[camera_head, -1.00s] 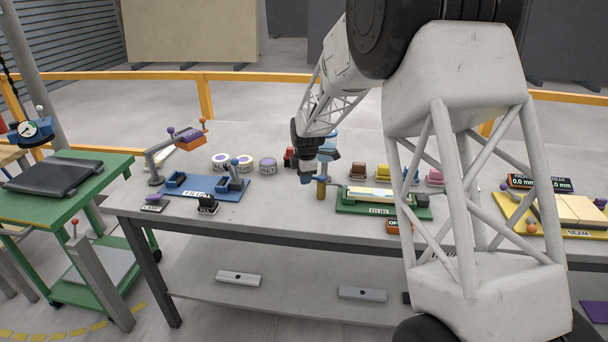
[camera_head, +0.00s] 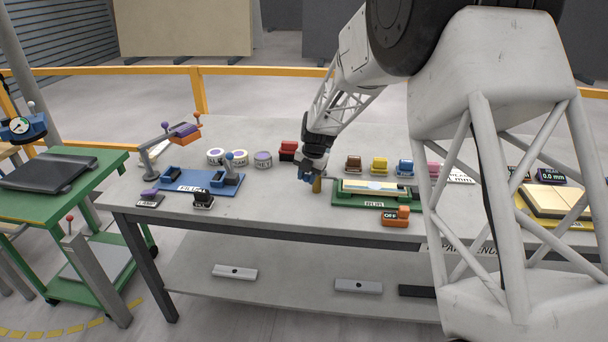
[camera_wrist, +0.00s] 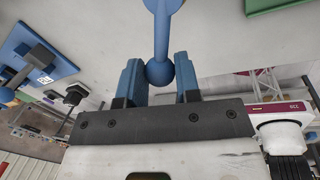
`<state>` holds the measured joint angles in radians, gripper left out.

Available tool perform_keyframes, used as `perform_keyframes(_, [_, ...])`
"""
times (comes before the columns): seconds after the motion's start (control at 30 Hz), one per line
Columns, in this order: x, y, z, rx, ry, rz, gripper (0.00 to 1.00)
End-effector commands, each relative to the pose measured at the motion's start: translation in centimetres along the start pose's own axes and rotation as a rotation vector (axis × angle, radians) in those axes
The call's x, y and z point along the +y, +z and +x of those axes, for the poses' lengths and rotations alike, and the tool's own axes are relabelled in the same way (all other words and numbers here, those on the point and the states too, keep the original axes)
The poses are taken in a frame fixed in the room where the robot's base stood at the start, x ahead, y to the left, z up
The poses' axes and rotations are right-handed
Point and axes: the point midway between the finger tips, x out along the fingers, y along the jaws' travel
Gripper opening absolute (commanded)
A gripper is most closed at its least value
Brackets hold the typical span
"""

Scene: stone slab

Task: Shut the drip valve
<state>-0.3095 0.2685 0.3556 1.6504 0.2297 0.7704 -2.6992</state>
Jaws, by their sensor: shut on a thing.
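The knob sits at the end of a thin blue lever (camera_wrist: 161,35), which I take to be the drip valve's handle. The lever runs up to a rounded blue end at the picture's top edge. The valve's body is hidden behind my gripper in the head view.
The green board (camera_head: 346,201) lies just right of my gripper. An orange block marked OFF (camera_head: 395,216) is in front of it. Several coloured blocks and a red block (camera_head: 288,150) stand behind. The blue fixture (camera_head: 195,183) is left, with bare table between.

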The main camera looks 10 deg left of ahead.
Motion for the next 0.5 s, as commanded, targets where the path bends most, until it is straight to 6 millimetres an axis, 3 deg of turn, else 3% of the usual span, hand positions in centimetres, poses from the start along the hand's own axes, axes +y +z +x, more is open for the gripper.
perform_keyframes(0.5, [-1.3, -0.1, -0.3, 0.043, 0.0, -0.22, 0.0])
